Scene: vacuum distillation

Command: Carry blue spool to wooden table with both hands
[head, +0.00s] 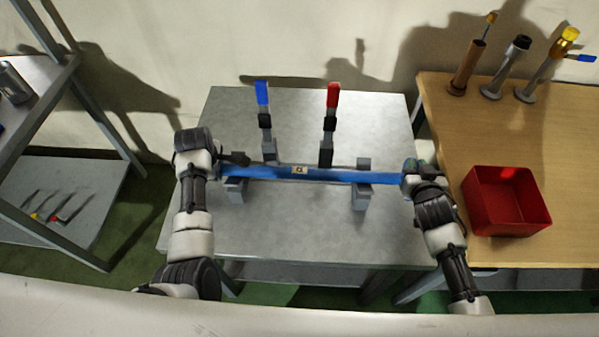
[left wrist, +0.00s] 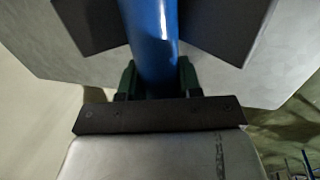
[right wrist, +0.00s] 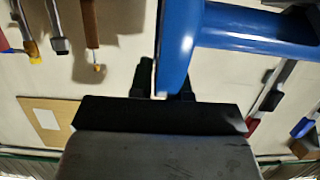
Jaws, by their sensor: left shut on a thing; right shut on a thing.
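The blue spool (head: 330,175) is a long blue pipe with a small label near its middle. It lies level, left to right, over two grey support blocks on the metal table; I cannot tell whether it touches them. My left gripper (head: 222,166) is shut on its left end; the left wrist view shows the blue pipe (left wrist: 152,30) between the green-black fingers (left wrist: 158,82). My right gripper (head: 408,174) is shut on its right end, where the right wrist view shows a blue side branch (right wrist: 172,45) between the fingers (right wrist: 165,85). The wooden table (head: 450,130) stands at the right.
The metal table (head: 290,245) holds the grey blocks (head: 361,197), a blue-handled clamp (head: 264,120) and a red-handled clamp (head: 329,125) behind the pipe. A red bin (head: 480,205) and several upright fittings (head: 495,80) stand on the wooden table. A shelf rack (head: 60,85) is at the left.

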